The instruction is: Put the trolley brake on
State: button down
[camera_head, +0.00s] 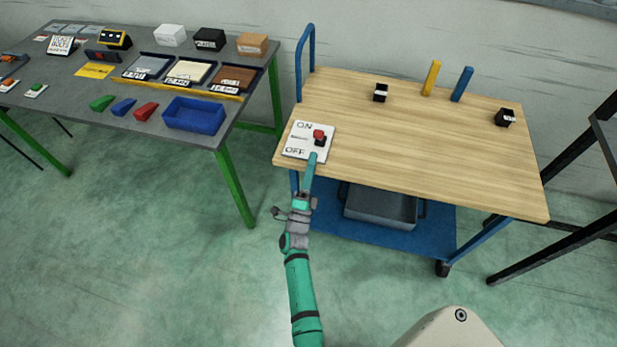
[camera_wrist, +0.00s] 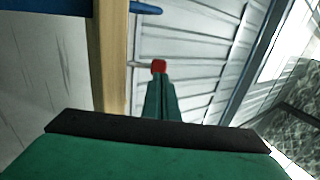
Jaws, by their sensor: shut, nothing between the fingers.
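The brake control is a white plate (camera_head: 298,150) on the near left corner of the wooden trolley top, marked ON at its far side and OFF at its near side. A lever with a red knob (camera_head: 319,133) and dark stem stands on its right part, near the middle between the marks. My teal gripper (camera_head: 312,157) is shut and empty, with its tips over the plate's near right edge, just short of the knob. In the wrist view, a red end (camera_wrist: 158,66) shows right at the tips of my gripper (camera_wrist: 159,80); I cannot tell whether they touch.
The trolley top (camera_head: 420,150) is mostly clear, with small black blocks and a yellow and a blue post (camera_head: 462,84) at the back. A grey bin (camera_head: 380,206) sits on the blue lower shelf. A grey table (camera_head: 215,141) with boxes and trays stands to the left.

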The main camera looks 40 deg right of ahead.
aim_at(319, 137)
jog(key=shift+x, duration=2.05)
jog(key=shift+r, duration=0.1)
